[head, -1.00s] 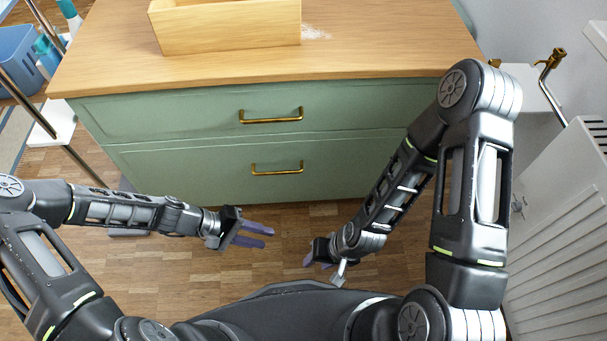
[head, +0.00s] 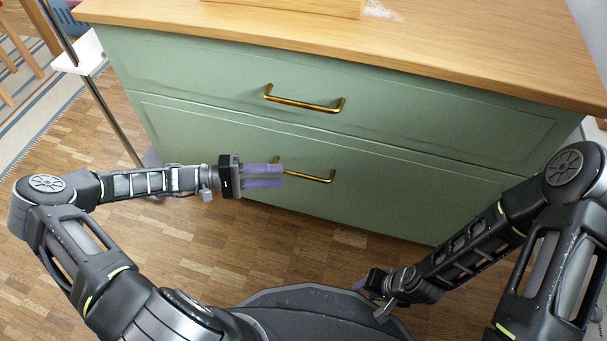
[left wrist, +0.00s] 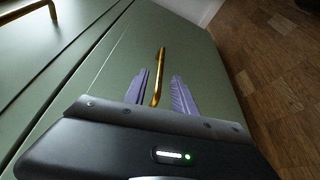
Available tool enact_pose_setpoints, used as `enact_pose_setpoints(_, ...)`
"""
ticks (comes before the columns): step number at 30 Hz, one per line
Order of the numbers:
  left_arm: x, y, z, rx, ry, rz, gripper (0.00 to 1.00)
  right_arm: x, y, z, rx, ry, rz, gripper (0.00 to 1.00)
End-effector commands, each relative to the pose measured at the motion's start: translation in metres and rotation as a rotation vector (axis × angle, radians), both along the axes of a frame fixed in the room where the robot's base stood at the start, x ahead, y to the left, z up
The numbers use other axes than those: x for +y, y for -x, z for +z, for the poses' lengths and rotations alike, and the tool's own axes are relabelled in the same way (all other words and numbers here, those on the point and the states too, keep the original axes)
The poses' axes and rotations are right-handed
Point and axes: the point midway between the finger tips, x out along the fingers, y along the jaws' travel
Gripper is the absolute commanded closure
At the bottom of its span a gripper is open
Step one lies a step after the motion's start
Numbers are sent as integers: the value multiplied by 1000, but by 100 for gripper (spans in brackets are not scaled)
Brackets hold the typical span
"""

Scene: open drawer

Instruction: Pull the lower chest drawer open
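The green chest has two drawers, an upper one (head: 200,75) and a lower one (head: 390,195), both shut. The lower drawer's brass handle (head: 318,177) is partly hidden behind my left gripper (head: 283,176). In the left wrist view the lower handle (left wrist: 159,65) shows between the two purple fingers of my left gripper (left wrist: 160,83), which are open and apart. I cannot tell whether the fingers reach around the handle. My right gripper (head: 362,285) is low at the right, away from the drawers; its fingers are mostly hidden.
The upper drawer's brass handle (head: 304,104) is above the lower one. The wooden top (head: 400,50) carries a wooden box (head: 320,5). A metal pole stands left of the chest (head: 110,115). Bare wooden floor (head: 225,245) lies in front.

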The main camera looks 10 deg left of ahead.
Motion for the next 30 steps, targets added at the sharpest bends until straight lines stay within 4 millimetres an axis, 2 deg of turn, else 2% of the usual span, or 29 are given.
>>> enact_pose_setpoints(5,-17,-5,-3,0,2,-4,68,0,-1,-7,0,-1,-1,64)
enact_pose_setpoints(16,-67,-21,-8,1,1,-4,68,-1,-4,-22,-2,-4,-3,64)
enact_pose_setpoints(27,-73,-24,-6,1,0,-1,68,-1,-4,-22,-2,-5,-3,64)
enact_pose_setpoints(30,-73,-24,-6,1,0,-1,76,-1,-4,-22,-2,-5,-3,64)
